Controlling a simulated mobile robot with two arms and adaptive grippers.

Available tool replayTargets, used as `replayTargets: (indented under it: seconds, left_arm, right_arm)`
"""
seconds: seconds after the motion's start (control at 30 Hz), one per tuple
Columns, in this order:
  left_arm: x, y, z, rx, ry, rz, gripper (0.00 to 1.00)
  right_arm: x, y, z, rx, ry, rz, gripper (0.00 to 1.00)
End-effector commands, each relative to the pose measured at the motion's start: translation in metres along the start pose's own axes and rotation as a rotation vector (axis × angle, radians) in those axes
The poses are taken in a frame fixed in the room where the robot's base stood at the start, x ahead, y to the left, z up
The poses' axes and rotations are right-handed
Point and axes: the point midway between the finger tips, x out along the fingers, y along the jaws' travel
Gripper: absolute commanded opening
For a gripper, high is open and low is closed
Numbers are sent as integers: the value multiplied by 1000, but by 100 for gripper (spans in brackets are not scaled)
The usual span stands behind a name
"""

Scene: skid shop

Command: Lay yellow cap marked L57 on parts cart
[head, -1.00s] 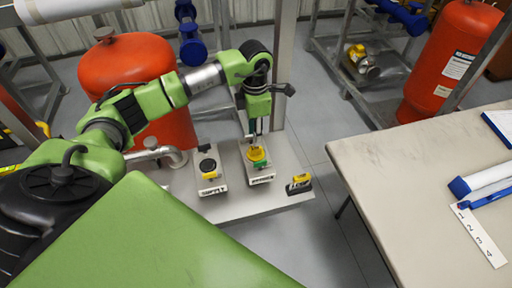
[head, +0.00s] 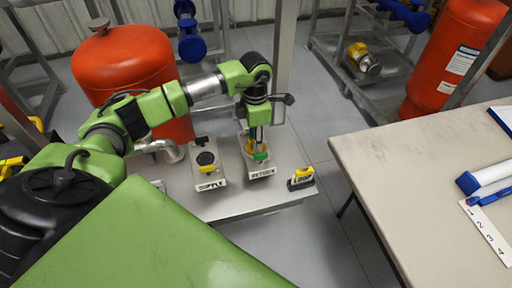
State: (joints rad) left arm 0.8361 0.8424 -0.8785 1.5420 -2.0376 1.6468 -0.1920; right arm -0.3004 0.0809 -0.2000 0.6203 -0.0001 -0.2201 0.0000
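My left gripper (head: 257,141) points down at the block labelled RETURN (head: 262,174), with its fingertips at a yellow part (head: 250,147) on top of that block. The fingers partly hide this part; its marking is not readable, and I cannot tell whether they grip it. A small green piece (head: 260,157) is just in front. The SUPPLY block (head: 209,185) beside it carries a dark round top and a yellow piece. A pale-topped table or cart (head: 400,165) stands at the right; I cannot confirm it is the parts cart. My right gripper is not in view.
A small block labelled LOOP (head: 302,180) with yellow on it sits at the plate's right edge. An orange tank (head: 125,65) stands behind my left arm. The pale top holds a numbered strip (head: 486,232) and a white roll (head: 490,176); its left part is clear.

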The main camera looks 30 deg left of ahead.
Motion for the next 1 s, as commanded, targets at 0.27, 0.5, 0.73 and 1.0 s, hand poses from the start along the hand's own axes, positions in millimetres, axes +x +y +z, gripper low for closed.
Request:
replayTargets:
  seconds: [0.27, 0.5, 0.73, 1.0]
  left_arm:
    - [-1, 0, 0, 0, 0, 0, 2]
    - [-2, 0, 0, 0, -1, 1, 0]
    - [-13, 0, 0, -1, -2, 1, 0]
    - [-30, 0, 1, 0, -2, 1, 0]
  right_arm:
    - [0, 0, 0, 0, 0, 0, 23]
    - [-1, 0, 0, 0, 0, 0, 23]
    - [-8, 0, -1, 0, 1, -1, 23]
    - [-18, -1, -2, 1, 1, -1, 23]
